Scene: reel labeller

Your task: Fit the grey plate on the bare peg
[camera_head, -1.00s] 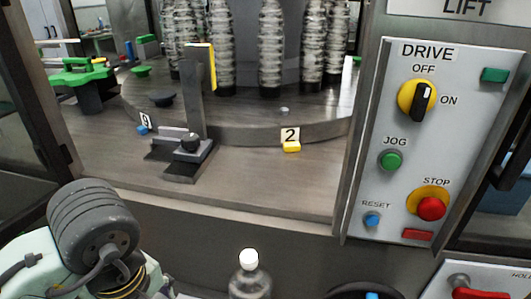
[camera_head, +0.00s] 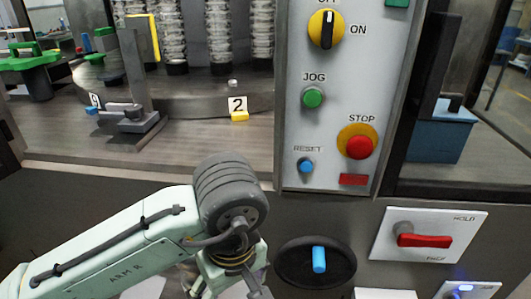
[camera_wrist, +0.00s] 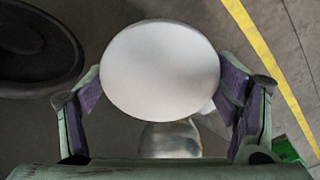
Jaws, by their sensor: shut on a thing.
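The grey plate (camera_wrist: 160,58) shows in the wrist view as a pale, smooth round disc. My gripper (camera_wrist: 160,88) has one purple-padded finger at each side of it and is shut on it. In the head view my gripper (camera_head: 250,286) is low at the bottom edge, mostly cut off, and the plate cannot be made out there. A small pale stub, seemingly the bare peg (camera_head: 233,83), stands on the turntable rim just behind the yellow number 2 marker (camera_head: 238,108). My gripper is well below and in front of it.
Stacked clear containers (camera_head: 218,40) stand on the turntable. A grey bracket (camera_head: 132,115) is left of the peg. The control panel (camera_head: 330,180) bounds the opening on the right. A black handwheel (camera_head: 290,262) with a blue handle is beside my gripper.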

